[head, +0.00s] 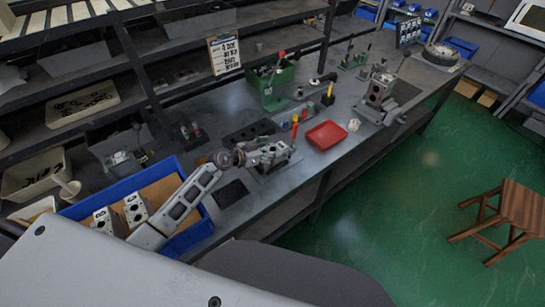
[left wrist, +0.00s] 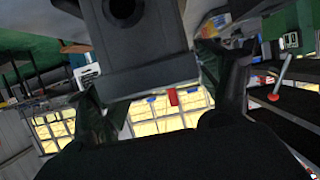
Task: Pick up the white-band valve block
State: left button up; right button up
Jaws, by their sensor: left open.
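My left gripper (head: 268,154) is over the bench at a grey metal block-like part, and its jaws are open. In the left wrist view its two fingers (left wrist: 160,78) stand apart. A dark grey block with a round hole (left wrist: 150,50) shows at the top, in the gap between them; I cannot tell whether they touch it. Two light metal valve blocks with dark holes, a left one (head: 103,221) and a right one (head: 135,209), stand in the blue tray (head: 205,233) at lower left. I cannot make out a white band on any block. My right gripper is not in view.
On the bench are a red tray (head: 326,135), a green holder (head: 270,86), a grey machine (head: 378,92) and a dark mat (head: 231,193). A shelf rack lines the back. A wooden stool (head: 510,215) stands on the green floor at right.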

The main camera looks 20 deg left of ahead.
pick_arm(q)
jog(key=shift+w+d+f, duration=0.25)
jog(key=shift+w+d, duration=0.15)
jog(key=shift+w, duration=0.1)
jog(key=shift+s, duration=0.1)
grip_shut()
dwell(0.5)
jog(key=shift+r, duration=0.15)
